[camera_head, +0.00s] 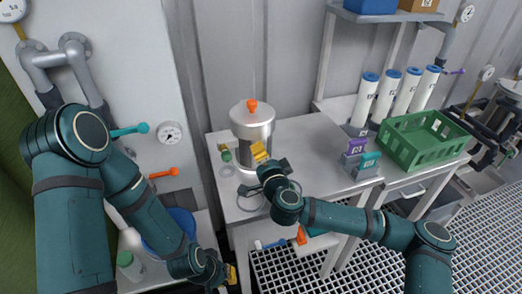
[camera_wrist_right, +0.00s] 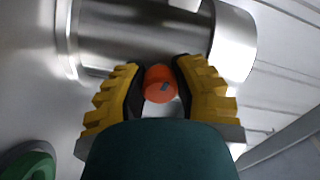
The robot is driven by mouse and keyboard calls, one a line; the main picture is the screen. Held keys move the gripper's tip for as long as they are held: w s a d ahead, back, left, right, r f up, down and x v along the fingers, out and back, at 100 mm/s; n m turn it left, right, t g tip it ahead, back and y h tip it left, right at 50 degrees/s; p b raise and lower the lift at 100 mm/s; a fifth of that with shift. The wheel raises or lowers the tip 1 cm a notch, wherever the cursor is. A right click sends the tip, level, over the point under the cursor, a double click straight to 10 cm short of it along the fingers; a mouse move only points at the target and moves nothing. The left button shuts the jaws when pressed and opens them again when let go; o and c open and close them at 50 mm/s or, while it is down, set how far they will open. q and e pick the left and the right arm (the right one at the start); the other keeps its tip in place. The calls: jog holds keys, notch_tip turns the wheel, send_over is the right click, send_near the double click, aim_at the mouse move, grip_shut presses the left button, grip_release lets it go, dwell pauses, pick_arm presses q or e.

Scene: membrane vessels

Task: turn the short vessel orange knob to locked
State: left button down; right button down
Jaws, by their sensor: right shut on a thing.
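The short metal vessel (camera_head: 250,128) stands upright on the bench, with a pale lid and an orange knob (camera_head: 252,106) on top. My right gripper (camera_head: 259,150) is at the vessel's front side, below the lid. In the right wrist view an orange knob (camera_wrist_right: 160,83) with a small dark mark sits between the yellow fingers of the right gripper (camera_wrist_right: 155,85), which is shut on it. The vessel's body (camera_wrist_right: 140,35) lies behind it there. In the head view the fingers hide this side knob. My left gripper (camera_head: 230,274) is low at the bottom, its opening unclear.
Rings and a small green-topped item (camera_head: 226,155) lie by the vessel. To the right are purple and teal labelled blocks (camera_head: 357,146), a green crate (camera_head: 400,152) and several white cylinders with blue caps (camera_head: 365,100).

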jog(key=m, duration=0.3)
jog(key=shift+r+p, duration=0.1)
jog(key=shift+p, duration=0.3)
jog(key=m, duration=0.9)
jog(key=shift+p, duration=0.3)
jog(key=shift+m, duration=1.9)
jog(key=c, duration=0.7)
grip_release()
